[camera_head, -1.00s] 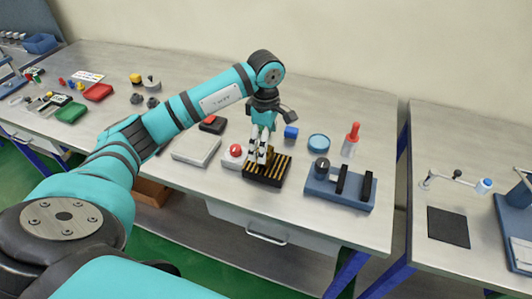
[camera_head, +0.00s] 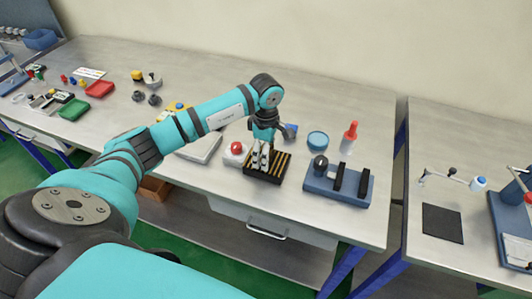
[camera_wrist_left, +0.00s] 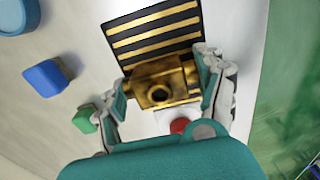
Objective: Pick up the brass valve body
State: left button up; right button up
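The brass valve body (camera_wrist_left: 160,86), a blocky piece with a round bore, sits between the two fingers of my left gripper in the left wrist view. A finger lies close along each side of it; contact is too unclear to tell. Behind it is the black tray with brass strips (camera_wrist_left: 151,30). In the head view, my left gripper (camera_head: 262,165) points down over the left part of this tray (camera_head: 279,173); the valve body cannot be made out there. My right gripper is not in view.
A red button on a white base (camera_head: 236,152) is just left of the tray. A blue block (camera_head: 291,130), a round blue dish (camera_head: 317,140) and a red-topped bottle (camera_head: 349,138) stand behind. A blue fixture (camera_head: 338,184) with black uprights is at right.

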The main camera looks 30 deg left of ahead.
pick_arm(q)
jog(key=c, duration=0.8)
jog(key=shift+r, duration=0.1)
